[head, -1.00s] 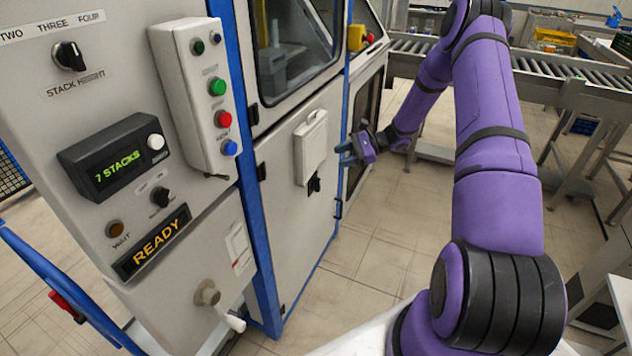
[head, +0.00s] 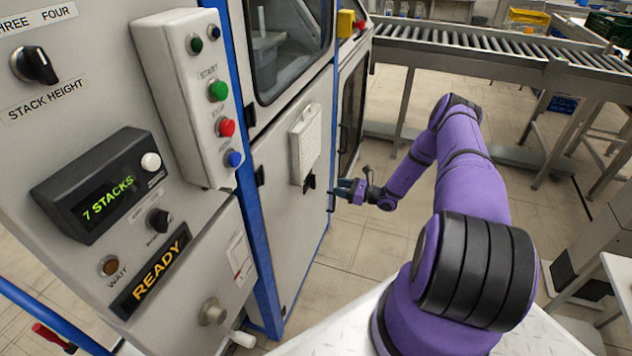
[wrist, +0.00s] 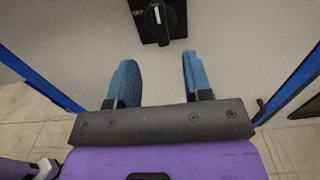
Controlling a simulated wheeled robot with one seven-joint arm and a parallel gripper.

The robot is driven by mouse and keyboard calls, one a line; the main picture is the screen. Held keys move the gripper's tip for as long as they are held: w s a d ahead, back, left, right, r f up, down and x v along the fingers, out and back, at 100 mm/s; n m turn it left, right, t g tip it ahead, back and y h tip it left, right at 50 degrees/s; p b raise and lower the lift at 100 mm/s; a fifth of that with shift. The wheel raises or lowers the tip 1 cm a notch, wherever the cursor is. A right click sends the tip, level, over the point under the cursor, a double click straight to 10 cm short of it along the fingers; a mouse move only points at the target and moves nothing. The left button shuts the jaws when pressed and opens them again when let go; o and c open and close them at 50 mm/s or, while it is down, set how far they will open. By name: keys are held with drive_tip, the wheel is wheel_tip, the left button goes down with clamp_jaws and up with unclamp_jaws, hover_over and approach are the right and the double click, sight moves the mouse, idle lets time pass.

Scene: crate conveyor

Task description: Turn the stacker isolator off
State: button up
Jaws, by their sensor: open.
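The isolator is a black rotary switch (head: 309,183) on the grey cabinet door, below a pale box. In the wrist view its black plate and knob (wrist: 160,18) show at the top edge, partly cut off. The knob's white mark stands roughly upright in that view, with small lettering to its left that is hard to read. My gripper (head: 345,188) is level with the switch and to its right in the head view, apart from it. In the wrist view my gripper (wrist: 158,68) is open and empty, its blue fingers pointing toward the door below the knob.
The pale box (head: 305,140) sticks out above the switch. Blue frame posts (head: 258,235) edge the door. A control panel with a display (head: 105,190) and a button box (head: 190,95) stands at left.

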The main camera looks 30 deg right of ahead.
sight(312, 181)
drive_tip(key=x, duration=0.9)
drive_tip(key=shift+w, duration=0.2)
drive_tip(key=shift+a, duration=0.2)
drive_tip(key=shift+c, duration=0.4)
clamp_jaws()
